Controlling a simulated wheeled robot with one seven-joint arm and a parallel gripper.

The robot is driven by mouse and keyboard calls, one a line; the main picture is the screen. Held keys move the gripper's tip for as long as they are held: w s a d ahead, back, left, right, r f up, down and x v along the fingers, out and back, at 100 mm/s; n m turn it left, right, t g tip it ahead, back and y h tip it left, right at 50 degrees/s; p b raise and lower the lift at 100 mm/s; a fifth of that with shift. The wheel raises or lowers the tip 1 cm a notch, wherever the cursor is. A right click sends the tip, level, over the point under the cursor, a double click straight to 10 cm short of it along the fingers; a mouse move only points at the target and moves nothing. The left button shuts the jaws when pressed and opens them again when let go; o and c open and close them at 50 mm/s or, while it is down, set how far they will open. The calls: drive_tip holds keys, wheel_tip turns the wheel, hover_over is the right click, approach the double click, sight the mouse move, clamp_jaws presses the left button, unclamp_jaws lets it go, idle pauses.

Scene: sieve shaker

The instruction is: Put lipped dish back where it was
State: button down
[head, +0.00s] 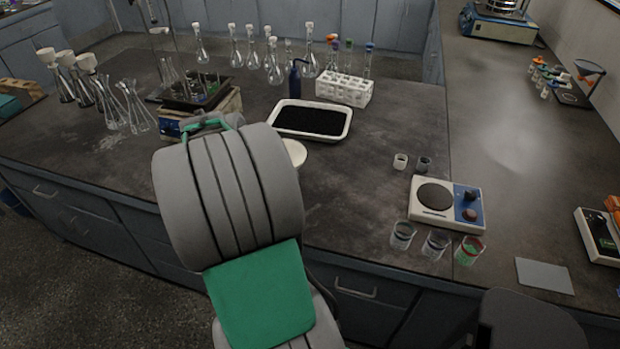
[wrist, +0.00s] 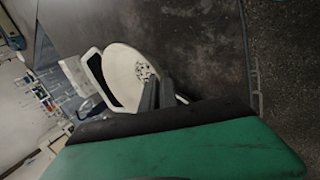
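The lipped dish (wrist: 122,65) is a round, shallow white dish with pale granules gathered at the side near my fingers. In the head view only its edge (head: 295,152) shows; my arm covers the rest. My gripper (wrist: 159,93) has its two grey fingers close together at the dish's rim and appears shut on it. In the head view my gripper is hidden behind my arm. The dish seems to be above the bench, though its height is hard to tell.
A white tray with a black inside (head: 303,136) lies just beyond the dish. A hotplate (head: 432,213), small cups (head: 400,161) and beakers (head: 435,246) stand to the right. Glass flasks (head: 138,112) and a stirrer (head: 170,128) stand left. Bench between tray and hotplate is mostly clear.

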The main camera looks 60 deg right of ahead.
sight(296, 160)
drive_tip(key=d+f, duration=0.1)
drive_tip(key=d, duration=0.2)
drive_tip(key=s+d+f+p, duration=0.1)
drive_tip(key=d+f, duration=0.1)
drive_tip(key=d, duration=0.1)
drive_tip(key=s+d+f+p, duration=0.1)
drive_tip(key=d, duration=0.2)
drive_tip(key=shift+s+f, duration=0.1)
drive_tip(key=shift+f, duration=0.05)
drive_tip(key=x, duration=0.6)
drive_tip(key=shift+s+d+f+p, duration=0.15)
drive_tip(key=shift+s+d+p, duration=0.15)
drive_tip(key=shift+p, duration=0.05)
wheel_tip(296, 160, down, 3)
drive_tip(key=shift+r+p, duration=0.2)
drive_tip(key=shift+p, duration=0.35)
drive_tip(key=shift+f, duration=0.4)
drive_tip(key=c, duration=1.6)
unclamp_jaws()
drive_tip(key=shift+c, duration=0.2)
